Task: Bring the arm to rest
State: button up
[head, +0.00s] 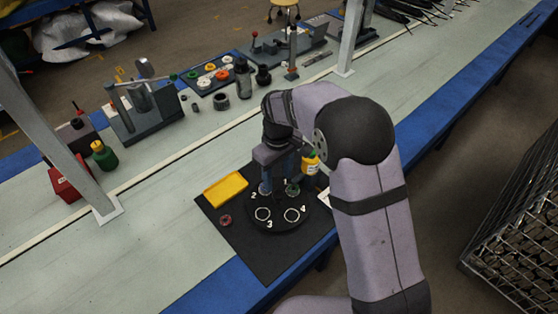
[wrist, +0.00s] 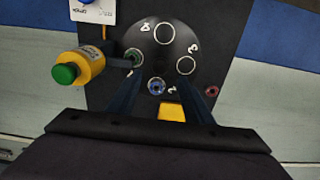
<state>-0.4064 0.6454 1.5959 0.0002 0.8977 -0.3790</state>
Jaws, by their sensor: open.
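My gripper (head: 280,178) is open and empty above the round black plate (head: 262,222) with spots numbered 1 to 4. Its two fingers also show in the wrist view (wrist: 163,88), spread apart over the plate. A green-ringed part (head: 292,189) sits at spot 1 and a blue-ringed part (wrist: 156,85) at spot 2. Spots 3 and 4 show only bare white circles. A yellow bottle with a green cap (wrist: 80,66) stands beside the plate, near the left finger in the wrist view. A red ring (head: 225,221) lies on the black mat (head: 270,262).
A yellow tray (head: 226,188) lies at the mat's left edge. A grey post (head: 75,165), a red box (head: 70,184) and a green bottle (head: 104,155) stand at left. Several fixtures line the bench's back. A wire crate (head: 515,220) stands at right. The bench front-left is clear.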

jog(key=shift+w+a+m, duration=0.15)
jog(key=shift+w+m, duration=0.2)
jog(key=shift+m, duration=0.35)
jog(key=s+d+f, duration=0.1)
jog(key=s, duration=0.2)
jog(key=s+d+f+m+g, duration=0.1)
jog(key=s+f, duration=0.1)
jog(key=s, duration=0.1)
jog(key=s+d+f+m, duration=0.1)
jog(key=s+f, duration=0.1)
jog(key=shift+s+d+h, duration=0.3)
jog(key=shift+s+d, duration=0.1)
jog(key=s+d+r+m+g+p, duration=0.1)
jog(key=s+d+r+m+p, duration=0.15)
jog(key=s+d+r, duration=0.35)
jog(key=s+d+r+m+p, duration=0.1)
jog(key=s+d+r+p, duration=0.3)
jog(key=s, duration=0.5)
jog(key=w+d+r+m+t+p, duration=0.2)
jog(key=d+r, duration=0.3)
jog(key=r, duration=0.4)
jog(key=shift+w+p, duration=0.15)
jog(key=shift+p, duration=0.6)
